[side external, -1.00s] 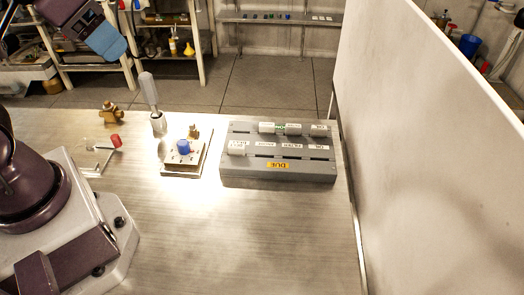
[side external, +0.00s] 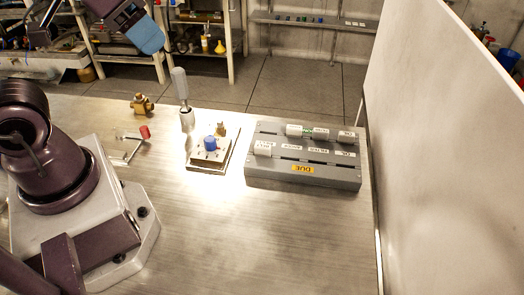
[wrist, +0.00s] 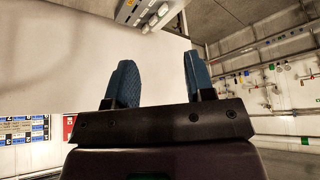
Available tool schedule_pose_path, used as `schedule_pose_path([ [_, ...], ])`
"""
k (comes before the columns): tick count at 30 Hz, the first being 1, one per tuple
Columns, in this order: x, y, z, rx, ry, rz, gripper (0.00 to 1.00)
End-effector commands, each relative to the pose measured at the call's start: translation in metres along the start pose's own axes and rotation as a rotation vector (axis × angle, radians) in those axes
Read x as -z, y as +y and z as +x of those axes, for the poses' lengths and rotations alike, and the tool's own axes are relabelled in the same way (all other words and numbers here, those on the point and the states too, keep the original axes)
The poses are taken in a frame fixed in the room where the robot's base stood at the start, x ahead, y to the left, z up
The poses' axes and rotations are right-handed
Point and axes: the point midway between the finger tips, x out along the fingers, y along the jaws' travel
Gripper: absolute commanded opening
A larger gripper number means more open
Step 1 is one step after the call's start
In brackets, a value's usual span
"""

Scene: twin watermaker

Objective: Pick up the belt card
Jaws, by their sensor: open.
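A grey card rack (side external: 300,178) with a yellow "DUE" label stands on the metal table. White cards stand in it: one at the front left (side external: 263,149), others along the back row (side external: 294,130). Their lettering is too small for me to tell which is the belt card. My gripper (side external: 148,41) has blue fingers and is high at the upper left, beyond and well above the table, apart from the rack. In the wrist view my gripper (wrist: 160,80) is open, with nothing between the fingers.
A board with a blue knob (side external: 210,143), a grey-handled lever (side external: 181,95), a brass fitting (side external: 142,104) and a red-tipped handle (side external: 145,132) are left of the rack. A white panel (side external: 440,150) borders the right. The table front is clear.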

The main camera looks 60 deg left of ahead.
Motion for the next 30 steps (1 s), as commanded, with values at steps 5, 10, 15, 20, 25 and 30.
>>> schedule_pose_path([
  [5,-0.003,-0.001,0.012,0.005,-0.06,-0.006,0.49],
  [10,0.005,-0.001,0.045,0.02,-0.217,0.012,0.49],
  [15,0.023,0.0,0.09,0.018,-0.361,0.108,0.49],
  [20,0.037,0.004,0.142,-0.019,-0.468,0.245,0.49],
  [25,0.046,0.013,0.203,-0.095,-0.542,0.419,0.49],
  [30,0.056,0.022,0.248,-0.169,-0.543,0.591,0.49],
])
